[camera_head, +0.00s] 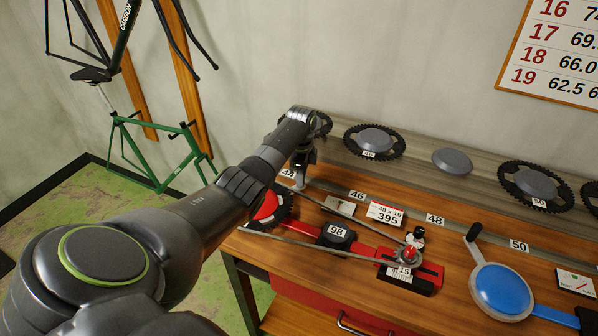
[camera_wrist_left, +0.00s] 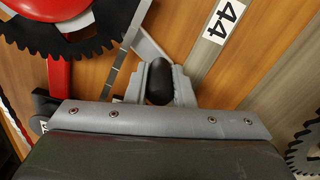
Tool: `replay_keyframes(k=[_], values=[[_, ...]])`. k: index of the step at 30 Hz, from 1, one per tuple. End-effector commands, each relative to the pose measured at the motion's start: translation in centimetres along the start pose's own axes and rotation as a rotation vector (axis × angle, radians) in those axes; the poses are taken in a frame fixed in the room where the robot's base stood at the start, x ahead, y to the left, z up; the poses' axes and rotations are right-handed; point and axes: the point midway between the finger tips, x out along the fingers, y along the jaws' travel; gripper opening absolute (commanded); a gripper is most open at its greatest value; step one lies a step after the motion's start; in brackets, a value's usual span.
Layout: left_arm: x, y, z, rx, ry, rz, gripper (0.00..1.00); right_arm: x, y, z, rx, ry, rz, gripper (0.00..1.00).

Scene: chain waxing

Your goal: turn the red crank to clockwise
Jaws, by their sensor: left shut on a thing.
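The red crank (camera_head: 267,206) sits over a dark toothed chainring at the left of the bench, partly hidden by my left arm. Its red disc (camera_wrist_left: 42,10) also shows at the top left of the left wrist view. My left gripper (camera_head: 300,178) is low over the bench, just beyond the red disc. In the left wrist view its fingers (camera_wrist_left: 160,88) are shut around a black upright knob (camera_wrist_left: 159,82), which looks like the crank's handle. The link between knob and disc is mostly hidden. My right gripper is not in view.
A chain (camera_head: 345,212) runs from the chainring to a small sprocket on a red block (camera_head: 410,272). A black block marked 98 (camera_head: 337,236) stands near it. A blue crank (camera_head: 502,288) lies at the right. Several chainrings (camera_head: 374,141) line the back.

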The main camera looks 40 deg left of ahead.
Motion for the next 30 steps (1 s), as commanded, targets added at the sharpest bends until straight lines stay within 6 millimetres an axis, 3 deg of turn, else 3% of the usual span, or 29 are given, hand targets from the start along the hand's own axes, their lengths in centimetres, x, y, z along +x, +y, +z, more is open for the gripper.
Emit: replay_keyframes(k=[15, 16, 20, 30], values=[[-0.08, 0.04, -0.12, 0.011, 0.0, -0.003, 0.0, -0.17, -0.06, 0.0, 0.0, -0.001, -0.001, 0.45], [-0.08, 0.04, -0.12, 0.011, 0.0, -0.003, 0.24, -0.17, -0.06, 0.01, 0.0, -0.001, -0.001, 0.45], [-0.06, 0.05, -0.12, 0.011, 0.0, -0.002, 0.41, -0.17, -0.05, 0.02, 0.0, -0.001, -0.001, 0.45], [-0.19, 0.06, -0.11, 0.01, 0.0, -0.002, 0.43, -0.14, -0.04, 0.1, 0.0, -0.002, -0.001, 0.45]])
